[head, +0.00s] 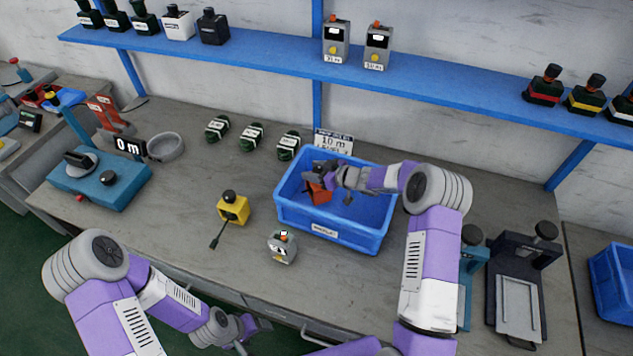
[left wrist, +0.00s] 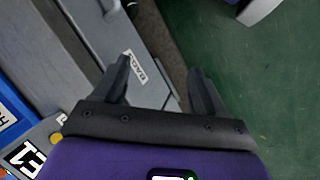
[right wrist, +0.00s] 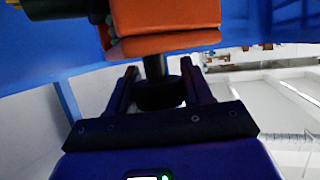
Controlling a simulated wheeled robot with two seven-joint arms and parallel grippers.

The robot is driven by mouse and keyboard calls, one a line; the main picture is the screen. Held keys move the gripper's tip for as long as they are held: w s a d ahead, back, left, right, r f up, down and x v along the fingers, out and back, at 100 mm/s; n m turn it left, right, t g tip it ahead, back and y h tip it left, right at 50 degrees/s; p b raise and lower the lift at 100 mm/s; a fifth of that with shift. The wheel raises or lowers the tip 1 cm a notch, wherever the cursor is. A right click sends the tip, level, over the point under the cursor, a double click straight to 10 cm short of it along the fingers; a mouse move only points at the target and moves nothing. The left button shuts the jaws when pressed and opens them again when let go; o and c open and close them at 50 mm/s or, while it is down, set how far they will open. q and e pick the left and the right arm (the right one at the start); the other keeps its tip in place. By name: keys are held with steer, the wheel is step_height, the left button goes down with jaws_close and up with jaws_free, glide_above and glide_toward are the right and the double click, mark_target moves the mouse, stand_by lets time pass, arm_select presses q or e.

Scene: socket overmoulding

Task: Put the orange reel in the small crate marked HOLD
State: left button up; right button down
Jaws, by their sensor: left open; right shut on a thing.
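The orange reel (head: 318,193) is a boxy orange body with a black stem and knob. My right gripper (head: 326,171) is shut on its black knob. The reel is at the left part of a blue crate (head: 335,231); I cannot tell whether it touches the floor. In the right wrist view the orange body (right wrist: 165,18) shows beyond my right gripper (right wrist: 160,75), with blue walls around. The crate's front label is too small to read. A second blue crate (head: 612,290) stands far right, no label visible. My left gripper (left wrist: 163,80) is open and empty by the bench's front edge.
A yellow reel (head: 233,209) and a small grey device (head: 282,248) stand left of the crate. A teal device (head: 99,180) is left; a black press (head: 519,290) is right.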

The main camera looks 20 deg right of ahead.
steer(key=shift+s+f, duration=0.1)
steer(key=shift+f, duration=1.65)
steer(key=shift+b, duration=0.35)
steer(key=shift+f, duration=0.25)
steer(key=shift+c, duration=2.4)
jaws_free()
steer(key=shift+r, duration=0.1)
